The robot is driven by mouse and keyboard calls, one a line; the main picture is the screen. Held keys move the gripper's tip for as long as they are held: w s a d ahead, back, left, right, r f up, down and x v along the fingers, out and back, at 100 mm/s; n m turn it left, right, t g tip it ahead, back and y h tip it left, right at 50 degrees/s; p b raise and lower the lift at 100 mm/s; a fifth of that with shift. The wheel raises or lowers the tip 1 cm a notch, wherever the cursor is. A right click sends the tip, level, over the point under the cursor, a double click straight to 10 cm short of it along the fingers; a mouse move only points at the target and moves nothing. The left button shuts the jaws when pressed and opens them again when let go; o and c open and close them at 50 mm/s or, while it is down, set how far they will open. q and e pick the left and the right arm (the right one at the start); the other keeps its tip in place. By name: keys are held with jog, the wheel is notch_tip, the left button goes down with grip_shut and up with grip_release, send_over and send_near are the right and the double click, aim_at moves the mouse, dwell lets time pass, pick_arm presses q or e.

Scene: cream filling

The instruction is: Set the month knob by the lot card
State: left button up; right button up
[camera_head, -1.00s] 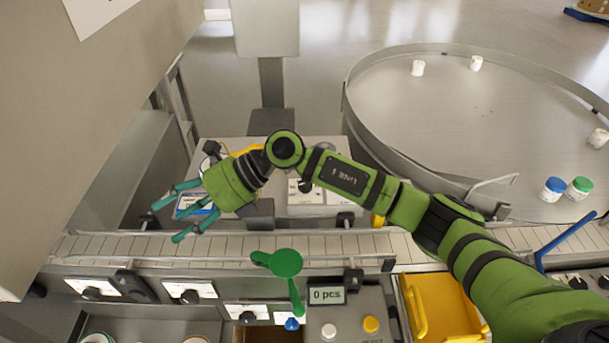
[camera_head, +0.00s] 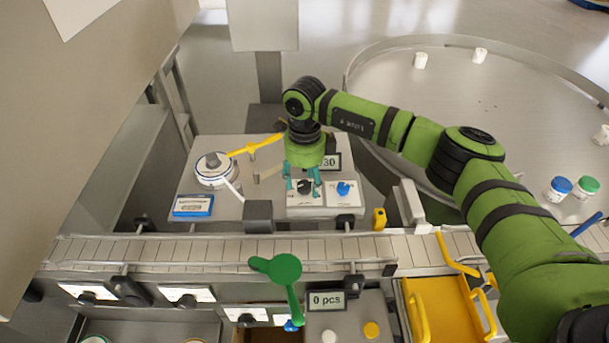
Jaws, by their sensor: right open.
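My right gripper (camera_head: 303,186) points down over the plate with the month dials, behind the conveyor. Its teal fingers are open on either side of a black knob (camera_head: 304,187); I cannot tell whether they touch it. A blue knob (camera_head: 344,190) sits just right of it on a white dial plate. A small display (camera_head: 332,161) ending in "30" is partly hidden behind the gripper. A blue-edged card (camera_head: 193,206), perhaps the lot card, lies left on the same bench; its print is too small to read. I cannot tell which knob is the month knob. My left gripper is not in view.
A round device (camera_head: 216,168) with a yellow lever (camera_head: 255,145) stands left of the gripper. The conveyor (camera_head: 190,247) runs across in front. A green paddle lever (camera_head: 283,268) and a "0 pcs" display (camera_head: 326,300) are nearer. A round table (camera_head: 500,110) holds several jars.

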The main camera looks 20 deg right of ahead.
jog(key=shift+f, duration=0.25)
jog(key=c, duration=1.1)
jog(key=shift+c, duration=0.2)
